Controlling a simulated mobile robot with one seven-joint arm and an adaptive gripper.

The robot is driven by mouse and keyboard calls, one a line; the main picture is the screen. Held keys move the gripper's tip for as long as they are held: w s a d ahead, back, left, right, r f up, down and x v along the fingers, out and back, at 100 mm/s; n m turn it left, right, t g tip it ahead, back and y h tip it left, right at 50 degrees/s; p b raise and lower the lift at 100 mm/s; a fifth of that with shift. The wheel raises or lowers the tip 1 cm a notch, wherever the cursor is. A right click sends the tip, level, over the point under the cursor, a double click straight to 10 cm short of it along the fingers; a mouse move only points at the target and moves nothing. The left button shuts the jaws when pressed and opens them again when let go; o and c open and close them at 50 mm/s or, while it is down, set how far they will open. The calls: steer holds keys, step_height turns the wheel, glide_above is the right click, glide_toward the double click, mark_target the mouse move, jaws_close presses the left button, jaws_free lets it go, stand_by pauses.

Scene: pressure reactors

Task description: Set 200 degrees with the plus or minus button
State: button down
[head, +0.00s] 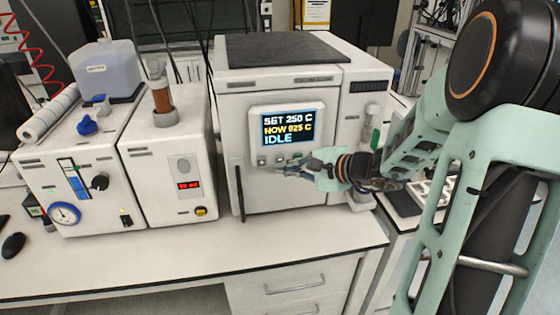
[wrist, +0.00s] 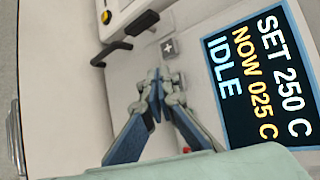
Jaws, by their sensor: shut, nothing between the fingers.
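The reactor oven's display (head: 287,128) reads SET 250 C, NOW 025 C, IDLE. The same display (wrist: 255,75) shows sideways in the wrist view. A plus button (wrist: 168,47) sits on the panel beside the display and is uncovered. It is the left one under the display in the head view (head: 262,161). Another small button (wrist: 176,84) is partly behind my fingers, and its sign cannot be read. My gripper (wrist: 158,76) is shut and empty, its tips close to this second button. Contact cannot be told. In the head view my gripper (head: 280,167) is just below the display.
A dark vertical handle (head: 240,194) is on the oven's front left. A white pump unit (head: 168,165) with a red readout and a gauge unit (head: 70,180) stand to the left. The bench top (head: 200,260) in front is mostly clear.

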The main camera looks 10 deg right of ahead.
steer(key=shift+w, duration=0.1)
stand_by(0.3)
steer(key=shift+w+b, duration=0.35)
steer(key=shift+w, duration=0.35)
stand_by(0.6)
steer(key=shift+s+b, duration=0.1)
steer(key=shift+b, duration=0.25)
steer(key=shift+s+b, duration=0.35)
steer(key=shift+s, duration=0.35)
steer(key=s+b, duration=0.1)
steer(key=s, duration=0.4)
stand_by(0.6)
